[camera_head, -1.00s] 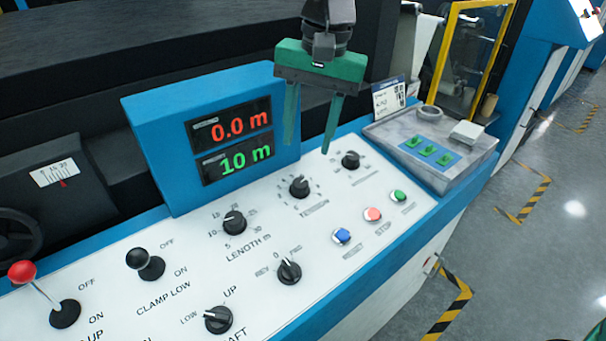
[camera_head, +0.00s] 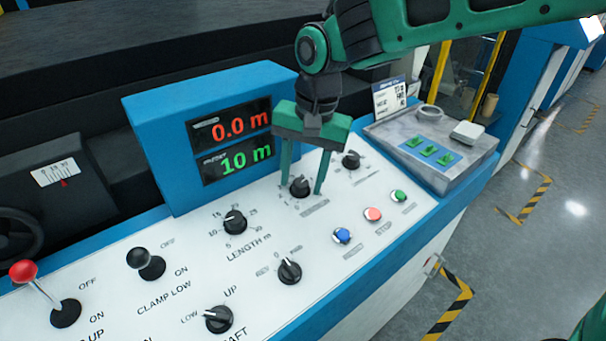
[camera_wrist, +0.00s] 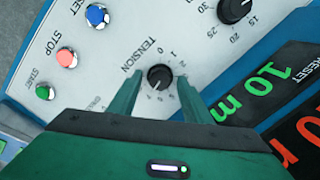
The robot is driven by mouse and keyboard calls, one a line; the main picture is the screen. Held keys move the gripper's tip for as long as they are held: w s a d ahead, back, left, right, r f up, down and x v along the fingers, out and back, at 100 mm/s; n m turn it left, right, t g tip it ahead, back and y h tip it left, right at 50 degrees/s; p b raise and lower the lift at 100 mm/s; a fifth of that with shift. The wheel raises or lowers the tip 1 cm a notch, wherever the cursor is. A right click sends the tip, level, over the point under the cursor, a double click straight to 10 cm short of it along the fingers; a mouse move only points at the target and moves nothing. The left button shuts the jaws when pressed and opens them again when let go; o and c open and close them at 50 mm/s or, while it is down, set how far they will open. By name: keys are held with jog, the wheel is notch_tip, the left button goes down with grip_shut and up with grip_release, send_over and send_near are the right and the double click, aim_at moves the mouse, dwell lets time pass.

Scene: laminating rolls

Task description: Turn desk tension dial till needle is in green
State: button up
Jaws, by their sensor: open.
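The tension dial (camera_head: 300,187) is a black knob with a pale pointer line on the white desk panel, below the digital display. It also shows in the wrist view (camera_wrist: 159,77), with the word TENSION and a ring of numbers beside it. My gripper (camera_head: 302,187) is open and comes down over the dial. Its two green fingers stand on either side of the knob, and in the wrist view (camera_wrist: 160,85) gaps show between knob and fingers. A gauge (camera_head: 55,173) with a white scale and red pointer is at the far left; no green zone is readable on it.
The length dial (camera_head: 235,222) is left of the tension dial, and another black knob (camera_head: 351,160) is close on the right. Blue (camera_head: 342,236), red (camera_head: 372,214) and green (camera_head: 399,196) buttons sit in front. The display box (camera_head: 220,135) rises behind.

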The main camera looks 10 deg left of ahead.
jog(key=c, duration=1.1)
jog(key=shift+o, duration=0.2)
jog(key=shift+n, duration=0.3)
jog(key=n, duration=0.4)
jog(key=shift+a+n+h, duration=0.15)
jog(key=shift+n+h, duration=0.15)
jog(key=n, duration=0.9)
jog(key=shift+n+t+h, duration=0.3)
jog(key=shift+t+h, duration=0.1)
jog(key=shift+n, duration=1.6)
jog(key=shift+r, duration=0.1)
